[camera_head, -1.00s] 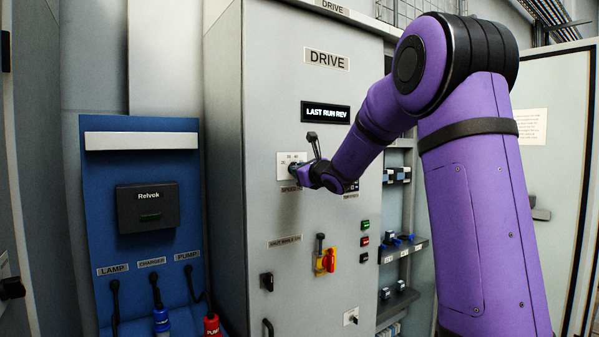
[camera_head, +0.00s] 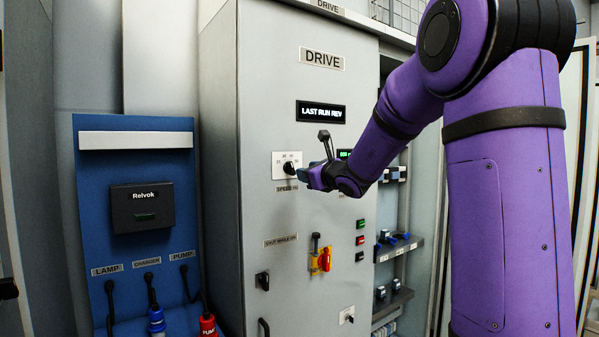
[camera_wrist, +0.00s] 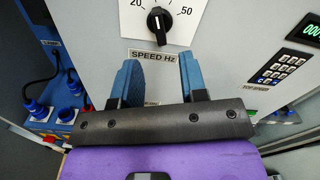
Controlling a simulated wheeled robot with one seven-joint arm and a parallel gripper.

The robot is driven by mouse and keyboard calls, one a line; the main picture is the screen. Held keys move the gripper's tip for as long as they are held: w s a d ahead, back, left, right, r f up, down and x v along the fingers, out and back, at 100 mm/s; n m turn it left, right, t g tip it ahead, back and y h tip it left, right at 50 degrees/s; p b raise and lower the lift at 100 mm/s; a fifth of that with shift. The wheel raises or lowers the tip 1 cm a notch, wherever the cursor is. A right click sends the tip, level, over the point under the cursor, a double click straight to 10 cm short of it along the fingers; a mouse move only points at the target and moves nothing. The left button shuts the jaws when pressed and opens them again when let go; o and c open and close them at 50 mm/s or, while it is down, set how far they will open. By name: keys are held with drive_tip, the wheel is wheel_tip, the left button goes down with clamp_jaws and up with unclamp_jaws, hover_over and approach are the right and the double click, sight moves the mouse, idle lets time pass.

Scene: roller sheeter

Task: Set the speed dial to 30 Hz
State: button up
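The speed dial is a black knob (camera_head: 289,168) on a white scale plate (camera_head: 281,158) on the grey drive cabinet. In the wrist view the knob (camera_wrist: 159,21) shows at the top, above the "SPEED Hz" label (camera_wrist: 153,55). "20" stands left of it and "50" right; the top of the scale is cut off, so I cannot tell the exact setting. My gripper (camera_wrist: 159,58) is open, with two blue fingers apart and nothing between them. In the head view my gripper (camera_head: 304,174) is just right of the knob, apart from it.
A keypad (camera_wrist: 281,68) and a lit green display (camera_wrist: 311,27) sit right of the dial. Below are a red-and-yellow switch (camera_head: 321,260) and several push buttons (camera_head: 360,239). A blue socket panel (camera_head: 130,250) with cables stands left. The space before the cabinet face is clear.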

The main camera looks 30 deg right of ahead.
drive_tip(key=shift+s, duration=1.95)
drive_tip(key=s+a+f+n+g+y, duration=0.2)
drive_tip(key=s+a+n+g+y, duration=0.2)
drive_tip(key=s+a+n, duration=0.45)
drive_tip(key=s+a+f+n+g+y, duration=0.2)
drive_tip(key=s+a+n+g+y, duration=0.3)
drive_tip(key=a+n, duration=0.55)
drive_tip(key=s+f+n+g+h, duration=0.1)
drive_tip(key=s+f+n+h, duration=0.1)
drive_tip(key=s, duration=0.4)
drive_tip(key=s+f+n+g+h, duration=0.1)
drive_tip(key=s+f+n+h, duration=0.2)
drive_tip(key=s+n, duration=0.3)
drive_tip(key=s+f+n+g+h, duration=0.1)
drive_tip(key=s+f+n+h, duration=0.2)
drive_tip(key=s, duration=0.5)
drive_tip(key=shift+n+g+h, duration=0.4)
drive_tip(key=shift+n+h, duration=0.4)
